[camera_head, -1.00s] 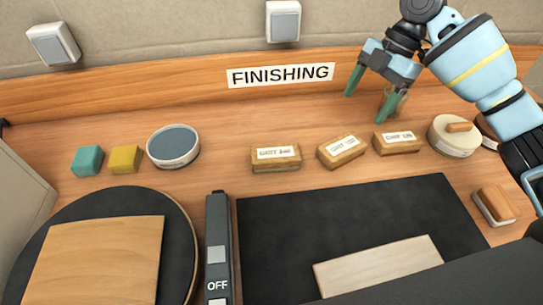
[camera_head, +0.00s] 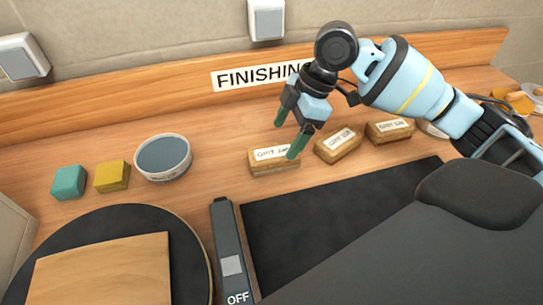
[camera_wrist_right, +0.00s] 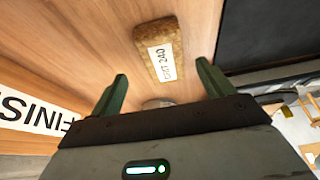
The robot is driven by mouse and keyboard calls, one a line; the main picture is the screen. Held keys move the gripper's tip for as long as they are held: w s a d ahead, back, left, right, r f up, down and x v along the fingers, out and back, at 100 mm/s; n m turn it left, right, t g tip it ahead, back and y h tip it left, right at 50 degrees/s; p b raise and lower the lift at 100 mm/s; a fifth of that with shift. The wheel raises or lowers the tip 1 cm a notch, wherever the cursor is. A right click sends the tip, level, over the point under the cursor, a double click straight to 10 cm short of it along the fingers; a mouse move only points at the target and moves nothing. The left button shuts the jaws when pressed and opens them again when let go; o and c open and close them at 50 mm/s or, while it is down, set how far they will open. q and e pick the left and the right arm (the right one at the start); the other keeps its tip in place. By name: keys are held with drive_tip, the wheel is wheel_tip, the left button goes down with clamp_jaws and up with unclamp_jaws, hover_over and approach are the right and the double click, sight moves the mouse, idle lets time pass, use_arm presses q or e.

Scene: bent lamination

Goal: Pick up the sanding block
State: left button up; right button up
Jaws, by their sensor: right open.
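Three cork-coloured sanding blocks with white grit labels lie in a row on the wooden bench. The left block (camera_head: 274,160) has its right end partly covered by a finger in the head view. The middle block (camera_head: 338,146) and right block (camera_head: 390,131) lie to its right. My right gripper (camera_head: 288,132) is open and empty, pointing down over the left block's back right side. In the right wrist view a block labelled GRIT 240 (camera_wrist_right: 160,50) lies ahead of the open fingers (camera_wrist_right: 162,72), apart from them. My left gripper is not in view.
A teal cube (camera_head: 68,182), a yellow cube (camera_head: 112,176) and a round tin (camera_head: 163,157) stand to the left. A wooden board (camera_head: 100,270) lies on a black disc. A black mat (camera_head: 330,215) lies in front of the blocks. The FINISHING sign (camera_head: 255,76) is behind.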

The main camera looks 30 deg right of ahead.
sight(276, 152)
drive_tip(key=shift+a+x, duration=0.15)
drive_tip(key=shift+x, duration=1.25)
drive_tip(key=shift+a+x, duration=0.2)
drive_tip(key=shift+x, duration=1.2)
drive_tip(key=shift+s+r, duration=0.15)
drive_tip(key=c, duration=1.1)
